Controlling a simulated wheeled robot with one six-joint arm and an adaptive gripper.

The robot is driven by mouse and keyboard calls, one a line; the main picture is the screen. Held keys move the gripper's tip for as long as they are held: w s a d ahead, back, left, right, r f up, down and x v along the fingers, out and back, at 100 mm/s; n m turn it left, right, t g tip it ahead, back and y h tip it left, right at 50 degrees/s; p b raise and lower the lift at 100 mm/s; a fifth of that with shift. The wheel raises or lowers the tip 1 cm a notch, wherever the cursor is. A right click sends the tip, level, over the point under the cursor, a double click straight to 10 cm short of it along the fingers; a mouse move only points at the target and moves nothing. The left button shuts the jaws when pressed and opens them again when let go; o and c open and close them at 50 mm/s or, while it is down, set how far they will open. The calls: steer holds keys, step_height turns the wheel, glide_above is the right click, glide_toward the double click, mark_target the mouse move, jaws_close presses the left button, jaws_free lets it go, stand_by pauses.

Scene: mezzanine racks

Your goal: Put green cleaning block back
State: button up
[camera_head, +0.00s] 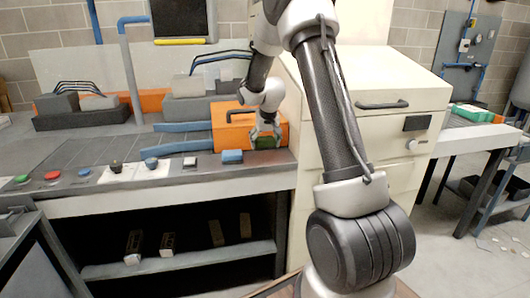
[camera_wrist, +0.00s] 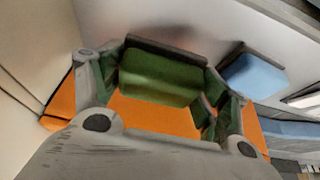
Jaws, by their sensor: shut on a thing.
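The green cleaning block (camera_wrist: 158,78) shows in the wrist view between the two fingers of my gripper (camera_wrist: 160,88), with a dark layer along its top edge. My gripper is shut on it. In the head view my gripper (camera_head: 264,132) is at the right end of the bench, in front of an orange box, and the green block (camera_head: 265,142) shows small at its fingertips. I cannot tell whether the block touches the bench top.
A blue block (camera_head: 232,156) lies just left of the green one, with a small pale block (camera_head: 190,161) further left. The orange box (camera_head: 228,126) stands close behind my gripper. A cream cabinet (camera_head: 370,130) rises to the right. Bench buttons (camera_head: 52,175) are far left.

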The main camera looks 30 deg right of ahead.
mark_target(265, 146)
steer(key=shift+a+f, duration=0.15)
steer(key=shift+f, duration=1.9)
steer(key=shift+f, duration=0.1)
steer(key=o, duration=1.2)
